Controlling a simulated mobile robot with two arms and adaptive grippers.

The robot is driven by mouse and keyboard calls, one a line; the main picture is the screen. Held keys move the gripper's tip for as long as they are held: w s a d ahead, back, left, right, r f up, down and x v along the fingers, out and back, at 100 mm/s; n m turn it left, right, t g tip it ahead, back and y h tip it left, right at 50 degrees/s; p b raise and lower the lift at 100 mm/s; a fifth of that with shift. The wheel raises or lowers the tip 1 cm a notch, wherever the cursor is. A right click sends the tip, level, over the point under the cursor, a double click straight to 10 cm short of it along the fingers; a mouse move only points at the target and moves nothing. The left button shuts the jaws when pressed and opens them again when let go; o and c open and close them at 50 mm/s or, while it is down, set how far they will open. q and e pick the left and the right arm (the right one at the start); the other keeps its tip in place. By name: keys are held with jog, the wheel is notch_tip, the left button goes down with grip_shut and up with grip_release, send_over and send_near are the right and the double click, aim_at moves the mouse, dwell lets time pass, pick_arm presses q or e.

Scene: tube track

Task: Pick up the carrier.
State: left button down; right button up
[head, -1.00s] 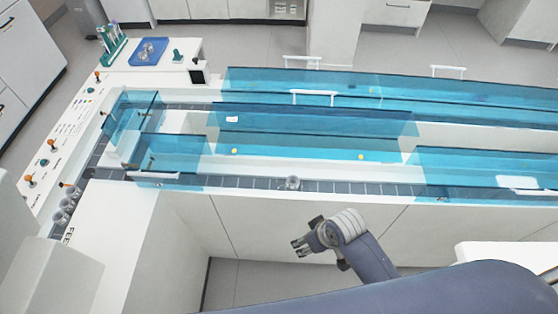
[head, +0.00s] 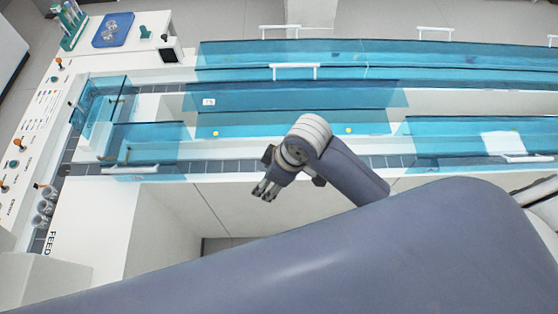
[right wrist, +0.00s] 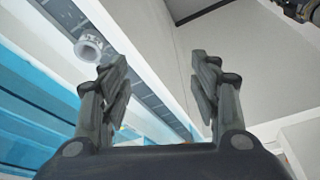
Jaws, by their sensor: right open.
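The carrier (right wrist: 89,48) is a small, round, grey, cup-like piece on the dark track (right wrist: 125,85) in the right wrist view. It lies left of and beyond my right gripper's fingers, apart from them. In the head view my right arm hides its place on the track. My right gripper (head: 265,191) is in front of the track's near edge. Its fingers also show in the right wrist view (right wrist: 160,72), spread apart with nothing between them. My left gripper is not seen.
Blue clear covers (head: 295,95) with white handles run along the track. Several similar round pieces (head: 45,205) stand by the FEED label at the left. A blue tray (head: 113,30) and a tube rack (head: 72,22) sit at the far left. The bench's white front drops below the gripper.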

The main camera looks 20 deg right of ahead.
jog(key=w+n, duration=0.1)
jog(key=w, duration=0.1)
jog(key=w+n+g+h, duration=0.1)
jog(key=shift+w+d+r+n, duration=0.2)
jog(key=shift+w+r+n, duration=0.1)
jog(key=shift+w+r, duration=0.05)
jog(key=w+d+r+n+g+h, duration=0.1)
jog(key=w+d+r+n+h, duration=0.1)
jog(key=w+d, duration=0.3)
notch_tip(320, 180, down, 5)
jog(key=shift+s+d+r, duration=0.1)
jog(key=shift+s+d, duration=0.05)
jog(key=shift+f+p, duration=0.5)
jog(key=shift+f, duration=2.35)
jog(key=c, duration=0.9)
